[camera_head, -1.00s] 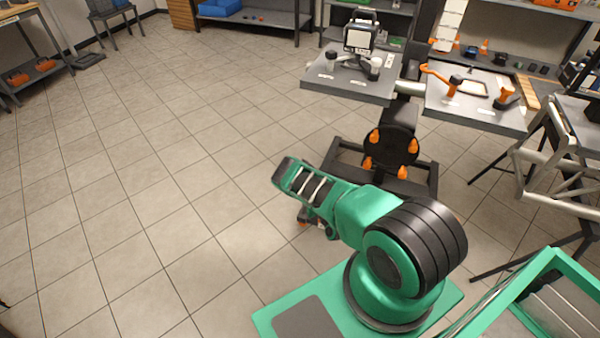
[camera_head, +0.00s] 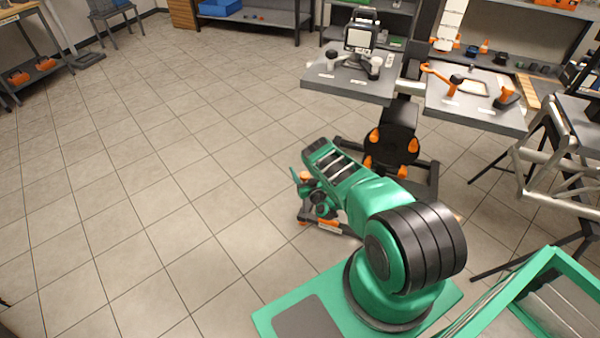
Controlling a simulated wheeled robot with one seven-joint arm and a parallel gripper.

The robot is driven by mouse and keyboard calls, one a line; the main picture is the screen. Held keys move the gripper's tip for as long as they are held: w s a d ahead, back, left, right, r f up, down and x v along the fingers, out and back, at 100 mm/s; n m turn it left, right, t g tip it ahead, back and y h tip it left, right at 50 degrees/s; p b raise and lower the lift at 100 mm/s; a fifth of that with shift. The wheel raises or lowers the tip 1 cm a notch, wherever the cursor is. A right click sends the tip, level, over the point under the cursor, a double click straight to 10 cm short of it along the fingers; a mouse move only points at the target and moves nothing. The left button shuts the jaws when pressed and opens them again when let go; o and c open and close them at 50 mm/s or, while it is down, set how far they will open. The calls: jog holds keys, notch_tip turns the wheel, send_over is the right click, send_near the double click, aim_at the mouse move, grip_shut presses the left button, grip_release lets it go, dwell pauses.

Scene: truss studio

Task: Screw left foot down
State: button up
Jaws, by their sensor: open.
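My green arm reaches from its base toward the stand, and its wrist end hangs low over the floor. My gripper (camera_head: 308,192) is at that end, small and partly covered by my wrist; it is open and I see nothing held in it. A dark low stand base with orange-marked parts (camera_head: 330,226) shows under and beside my wrist, close below the gripper. The left foot itself is not clear, as my arm hides much of that side. I cannot tell whether the gripper touches it.
A black stand hub with several orange knobs (camera_head: 375,136) stands behind my arm. Above it are two grey trays, one with a black-and-white device (camera_head: 359,38) and one with orange-handled tools (camera_head: 440,73). A metal truss on legs (camera_head: 550,165) is at the right. Floor at the left is clear.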

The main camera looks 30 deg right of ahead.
aim_at(307, 173)
jog(key=c, duration=1.1)
jog(key=shift+o, duration=0.2)
jog(key=shift+s+d+m+h, duration=0.1)
jog(key=shift+m+h, duration=0.2)
jog(key=shift+h, duration=0.2)
jog(key=shift+s+d+f+m+g+h, duration=0.1)
jog(key=shift+s+d+m+g+h, duration=0.25)
jog(key=shift+m+g+h, duration=1.3)
jog(key=shift+s+d+m+g+h, duration=0.35)
jog(key=shift+m+g+h, duration=0.65)
jog(key=shift+h, duration=1.15)
jog(key=shift+s+d+f+m+g+h, duration=0.1)
jog(key=shift+s+d+m+g+h, duration=0.25)
jog(key=shift+m+g+h, duration=1.05)
jog(key=shift+d+m+t+h, duration=0.1)
jog(key=shift+m+t+h, duration=0.3)
jog(key=shift+h, duration=0.2)
